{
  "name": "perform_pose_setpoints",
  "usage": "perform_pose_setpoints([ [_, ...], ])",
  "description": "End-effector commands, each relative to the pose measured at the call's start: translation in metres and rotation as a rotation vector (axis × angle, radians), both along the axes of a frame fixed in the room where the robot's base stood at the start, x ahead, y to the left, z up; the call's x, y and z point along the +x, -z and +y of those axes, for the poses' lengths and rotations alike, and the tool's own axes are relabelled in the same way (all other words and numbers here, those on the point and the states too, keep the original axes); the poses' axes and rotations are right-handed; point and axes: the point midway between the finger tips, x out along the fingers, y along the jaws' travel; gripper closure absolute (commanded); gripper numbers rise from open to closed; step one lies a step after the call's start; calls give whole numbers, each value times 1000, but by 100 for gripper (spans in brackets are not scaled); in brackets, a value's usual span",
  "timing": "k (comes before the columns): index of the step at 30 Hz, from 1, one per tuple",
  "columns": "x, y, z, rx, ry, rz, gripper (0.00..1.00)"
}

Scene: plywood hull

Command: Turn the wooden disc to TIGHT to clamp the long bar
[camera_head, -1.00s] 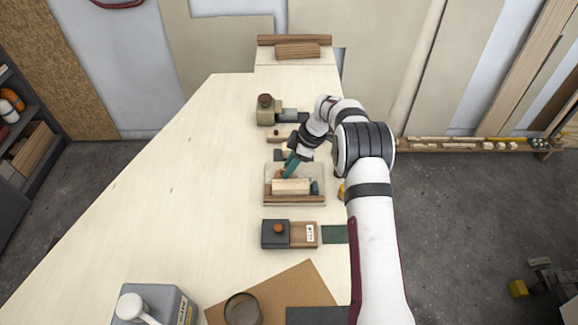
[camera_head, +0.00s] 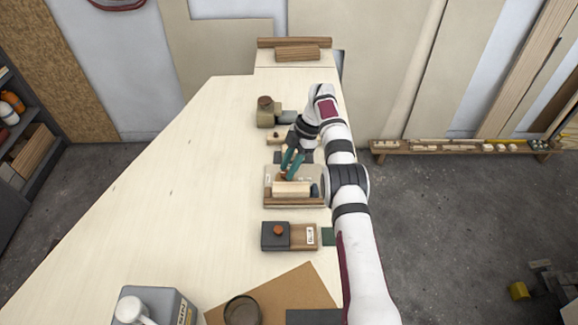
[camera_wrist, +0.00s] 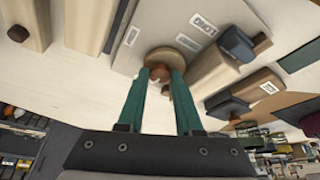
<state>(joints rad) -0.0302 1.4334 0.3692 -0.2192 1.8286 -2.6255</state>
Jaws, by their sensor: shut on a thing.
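The wooden disc (camera_wrist: 172,62) shows in the wrist view, round and tan, on a pale grey board (camera_wrist: 146,25). My gripper (camera_wrist: 163,74) has its two teal fingers shut on a small brown knob (camera_wrist: 159,73) at the disc. The fingertips partly cover the disc. In the head view my gripper (camera_head: 288,174) reaches down to the rear of the board, and the disc is mostly hidden. A pale wooden bar (camera_head: 291,189) lies along the front of the board. A label reading LONG (camera_wrist: 203,25) is near it. I cannot read a TIGHT mark.
A dark blue piece (camera_head: 315,190) sits at the bar's right end. A dark block with a red-brown knob (camera_head: 275,236) stands nearer, and another fixture (camera_head: 266,112) farther back. A grey can (camera_head: 155,307) stands front left. The tabletop's left side is clear.

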Motion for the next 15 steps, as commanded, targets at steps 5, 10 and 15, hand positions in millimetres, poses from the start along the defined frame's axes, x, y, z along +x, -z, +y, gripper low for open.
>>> perform_pose_setpoints([
  [5,0,1,0,-1,-8,2,100],
  [10,-1,1,0,0,-9,3,100],
  [15,-1,1,0,-1,-8,3,57],
])
